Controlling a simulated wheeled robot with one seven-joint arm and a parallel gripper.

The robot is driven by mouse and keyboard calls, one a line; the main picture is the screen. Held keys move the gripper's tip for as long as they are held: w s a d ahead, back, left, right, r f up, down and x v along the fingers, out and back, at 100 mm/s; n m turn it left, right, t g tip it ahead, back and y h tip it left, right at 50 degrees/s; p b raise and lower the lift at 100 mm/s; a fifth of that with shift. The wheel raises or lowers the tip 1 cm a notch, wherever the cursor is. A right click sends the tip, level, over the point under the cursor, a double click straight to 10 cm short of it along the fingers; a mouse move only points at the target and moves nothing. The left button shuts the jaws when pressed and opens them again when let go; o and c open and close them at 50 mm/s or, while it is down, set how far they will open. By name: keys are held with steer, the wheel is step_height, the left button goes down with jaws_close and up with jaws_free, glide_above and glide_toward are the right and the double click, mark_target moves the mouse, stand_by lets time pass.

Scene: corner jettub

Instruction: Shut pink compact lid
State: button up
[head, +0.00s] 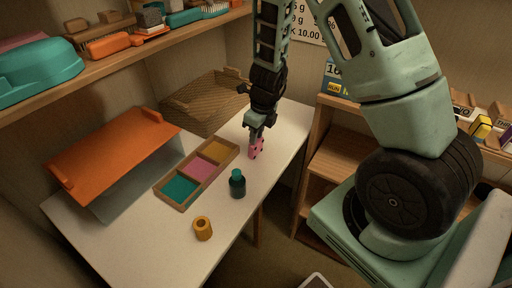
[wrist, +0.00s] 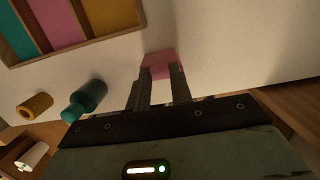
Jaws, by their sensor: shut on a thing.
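The pink compact (head: 256,148) is at my gripper's fingertips, over the right part of the white table. In the wrist view the pink compact (wrist: 159,62) shows as a small pink block between and just beyond the two fingers. My gripper (head: 254,141) points down and is shut on it; its fingers also show in the wrist view (wrist: 159,78). The fingers hide part of the compact. I cannot tell whether its lid is open or shut, nor whether it touches the table.
A wooden tray (head: 176,207) with teal, pink and yellow compartments lies left of my gripper. A dark teal bottle (head: 237,187) and an orange roll (head: 203,229) stand nearer the front edge. An orange-topped panel (head: 125,150) and a woven tray (head: 205,104) are behind. Shelves (head: 345,150) stand right.

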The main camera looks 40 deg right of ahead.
steer(key=shift+s+d+r+t+y+b, duration=0.15)
steer(key=shift+r+t+b, duration=0.3)
steer(key=shift+b, duration=1.1)
steer(key=shift+s+r+t+y+b, duration=0.2)
steer(key=shift+r+t+b, duration=0.25)
steer(key=shift+b, duration=1.05)
steer(key=shift+s+d+r+t+y+b, duration=0.15)
steer(key=shift+r+t+b, duration=0.3)
steer(key=shift+b, duration=1.1)
steer(key=shift+s+d+r+t+y+b, duration=0.25)
steer(key=shift+s+r+t+b, duration=0.45)
steer(key=shift+b, duration=1.65)
steer(key=shift+s+d+r+t+y+b, duration=0.1)
steer(key=shift+s+r+t+y+b, duration=0.6)
steer(key=shift+b, duration=1.65)
steer(key=o, duration=1)
steer(key=shift+w+f+t+h, duration=0.25)
steer(key=shift+f+h, duration=0.1)
steer(key=shift+f, duration=0.1)
steer(key=shift+c, duration=0.2)
